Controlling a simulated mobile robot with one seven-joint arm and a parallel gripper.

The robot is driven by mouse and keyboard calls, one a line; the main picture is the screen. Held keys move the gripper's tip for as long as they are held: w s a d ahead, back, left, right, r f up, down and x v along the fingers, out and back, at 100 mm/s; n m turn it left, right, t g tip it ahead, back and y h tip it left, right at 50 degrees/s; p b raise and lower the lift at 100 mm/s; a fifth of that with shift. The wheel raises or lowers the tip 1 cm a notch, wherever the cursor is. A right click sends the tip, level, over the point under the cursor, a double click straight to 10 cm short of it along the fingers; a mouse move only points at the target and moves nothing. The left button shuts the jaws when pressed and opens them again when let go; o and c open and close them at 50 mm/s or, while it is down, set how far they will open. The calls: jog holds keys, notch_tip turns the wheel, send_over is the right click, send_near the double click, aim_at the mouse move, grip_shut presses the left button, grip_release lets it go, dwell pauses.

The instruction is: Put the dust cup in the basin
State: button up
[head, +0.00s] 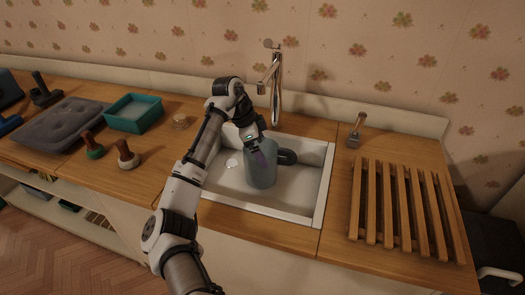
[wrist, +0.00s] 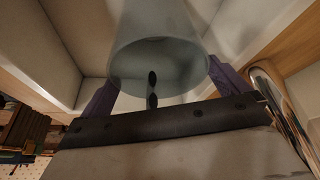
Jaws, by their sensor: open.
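The dust cup (head: 261,172) is a grey-blue cylinder with a dark loop handle on its right side. It is upright inside the white basin (head: 293,213), apparently on its floor. My gripper (head: 257,160) is at the cup's upper part, reaching down from above. In the wrist view, the purple fingers of my gripper (wrist: 167,88) are open on either side of the cup (wrist: 160,52). Whether either finger touches the cup I cannot tell. My arm and gripper hide part of the basin's left side.
A chrome tap (head: 275,85) stands behind the basin. To the right are a slatted wooden rack (head: 408,210) and a small metal-headed tool (head: 354,134).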

jog(key=v, duration=1)
jog(key=shift+r+b, duration=0.2)
jog(key=shift+b, duration=0.25)
